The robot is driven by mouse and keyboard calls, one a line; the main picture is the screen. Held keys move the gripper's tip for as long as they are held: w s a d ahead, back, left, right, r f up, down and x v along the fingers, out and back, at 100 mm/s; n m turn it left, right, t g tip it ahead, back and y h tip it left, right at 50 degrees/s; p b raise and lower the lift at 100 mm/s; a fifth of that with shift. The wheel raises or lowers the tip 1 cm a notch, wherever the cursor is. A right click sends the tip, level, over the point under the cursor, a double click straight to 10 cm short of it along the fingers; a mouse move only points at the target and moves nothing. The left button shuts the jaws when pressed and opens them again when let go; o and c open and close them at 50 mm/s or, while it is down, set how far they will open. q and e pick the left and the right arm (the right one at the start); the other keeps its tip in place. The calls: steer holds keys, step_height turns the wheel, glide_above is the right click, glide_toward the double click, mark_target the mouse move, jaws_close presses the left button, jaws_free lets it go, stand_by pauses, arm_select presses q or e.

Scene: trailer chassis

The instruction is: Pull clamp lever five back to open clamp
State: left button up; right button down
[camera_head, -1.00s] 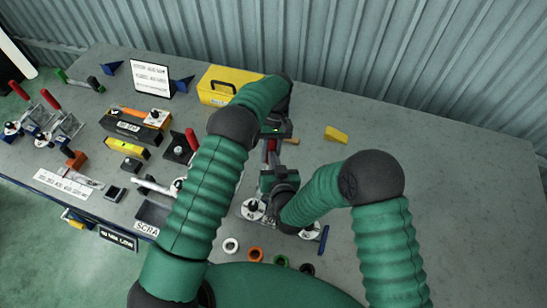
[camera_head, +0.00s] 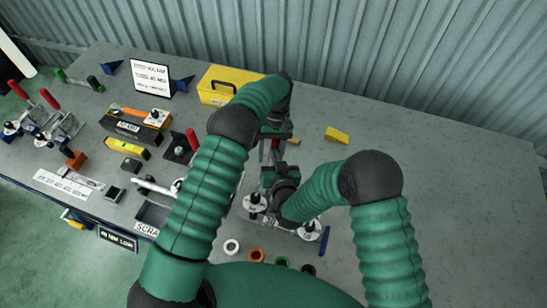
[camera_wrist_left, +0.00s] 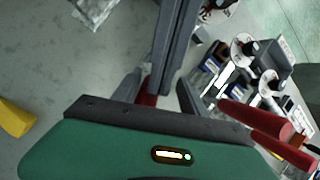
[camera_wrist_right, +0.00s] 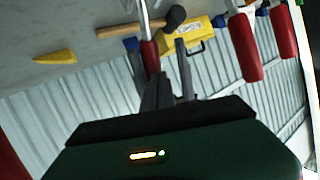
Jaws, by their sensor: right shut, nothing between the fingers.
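A red clamp lever (camera_head: 274,147) shows between my two grippers in the head view, largely hidden by them. Its number cannot be read. My left gripper (camera_head: 277,128) is beyond it; in the left wrist view the left fingers (camera_wrist_left: 158,88) stand apart, with a red handle (camera_wrist_left: 150,99) and a dark grey bar between or just behind them. My right gripper (camera_head: 270,172) is on the near side of the lever, shut and empty. In the right wrist view its fingers (camera_wrist_right: 168,80) are close to a red handle (camera_wrist_right: 150,55). Clamp contact is hidden.
White round tags (camera_head: 255,203) lie close below my right gripper. A yellow toolbox (camera_head: 222,86), a yellow wedge (camera_head: 337,135) and a hammer (camera_wrist_right: 145,27) are nearby. Several other red-handled clamps stand at left. The right side of the table (camera_head: 450,190) is clear.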

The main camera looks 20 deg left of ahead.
arm_select(q)
steer(key=shift+s+d+r, duration=0.1)
steer(key=shift+d+r, duration=0.05)
steer(key=shift+d, duration=0.15)
steer(key=shift+r, duration=0.25)
steer(key=v, duration=0.6)
steer(key=shift+d, duration=0.3)
steer(key=shift+r, duration=0.45)
arm_select(e)
steer(key=shift+s+d, duration=0.4)
steer(key=shift+s, duration=0.05)
arm_select(q)
steer(key=shift+w+a+r, duration=0.2)
steer(key=shift+w+a, duration=0.05)
steer(key=s+a+r+m+t, duration=0.1)
steer(key=s+r+m+t, duration=0.2)
steer(key=s+r+t, duration=0.3)
steer(key=s+f+m, duration=0.2)
steer(key=s, duration=1.5)
steer(key=shift+a+t, duration=0.4)
arm_select(e)
steer(key=shift+w+a+g, duration=0.15)
steer(key=shift+w+g, duration=0.35)
steer(key=shift+w, duration=0.1)
